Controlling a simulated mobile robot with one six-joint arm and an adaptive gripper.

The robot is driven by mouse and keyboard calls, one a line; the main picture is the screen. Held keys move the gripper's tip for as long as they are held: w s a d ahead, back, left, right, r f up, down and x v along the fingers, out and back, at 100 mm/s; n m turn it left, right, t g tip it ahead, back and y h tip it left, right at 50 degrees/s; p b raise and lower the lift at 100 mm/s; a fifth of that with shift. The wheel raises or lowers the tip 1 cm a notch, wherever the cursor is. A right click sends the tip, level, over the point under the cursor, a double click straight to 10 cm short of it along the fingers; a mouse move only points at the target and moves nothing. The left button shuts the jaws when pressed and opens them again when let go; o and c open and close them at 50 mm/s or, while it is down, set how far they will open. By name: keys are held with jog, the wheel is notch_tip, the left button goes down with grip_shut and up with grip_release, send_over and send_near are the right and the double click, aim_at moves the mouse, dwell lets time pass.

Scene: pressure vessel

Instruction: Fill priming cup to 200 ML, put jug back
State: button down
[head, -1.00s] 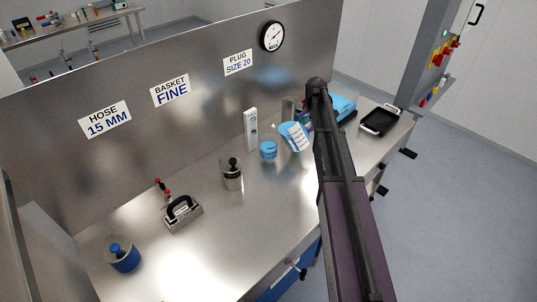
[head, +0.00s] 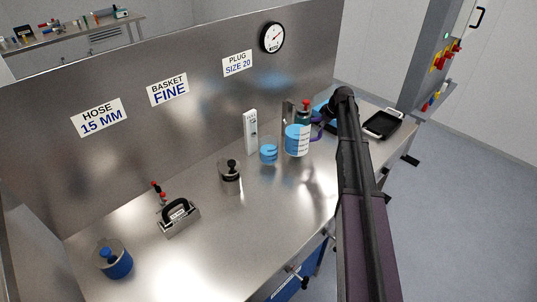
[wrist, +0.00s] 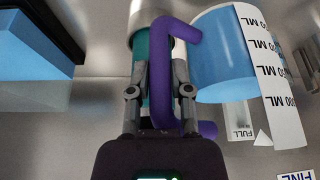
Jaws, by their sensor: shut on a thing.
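The jug (head: 297,141) is blue with a white ML scale strip and a purple handle (head: 318,136). It looks upright at the back right of the bench; I cannot tell whether its base touches the bench. It also fills the upper right of the wrist view (wrist: 222,60). My gripper (wrist: 160,88) is shut on the purple handle (wrist: 163,70). The small priming cup (head: 268,155) stands upright just left of the jug and shows blue inside. Its exact level is too small to read. My arm hides part of the space behind the jug.
A white upright plate marked FULL (head: 250,132) stands behind the cup. A steel canister (head: 230,172), a black-handled block (head: 178,218) and a blue pot (head: 113,262) stand to the left. A black tray (head: 383,124) lies right. The front middle of the bench is clear.

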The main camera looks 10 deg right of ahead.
jog(key=shift+r+p, duration=1.35)
jog(key=shift+r, duration=0.15)
jog(key=shift+f, duration=0.1)
jog(key=s+d+f+m+h+b, duration=0.1)
jog(key=s+d+m, duration=0.1)
jog(key=s, duration=0.7)
jog(key=s+d+f+m+h+b, duration=0.1)
jog(key=s+d+m, duration=0.1)
jog(key=s, duration=0.7)
jog(key=s+d+f+m+t+b, duration=0.1)
jog(key=s+d+m, duration=0.2)
jog(key=s, duration=0.6)
jog(key=shift+f+m+h+b, duration=0.3)
jog(key=shift+m+h+b, duration=0.1)
jog(key=shift+m, duration=0.1)
jog(key=shift+w, duration=0.15)
jog(key=w+d+f+b, duration=0.1)
jog(key=w+d, duration=0.4)
jog(key=w, duration=0.8)
jog(key=shift+w+d+f, duration=0.15)
jog(key=shift+w+f, duration=0.05)
jog(key=shift+w, duration=0.1)
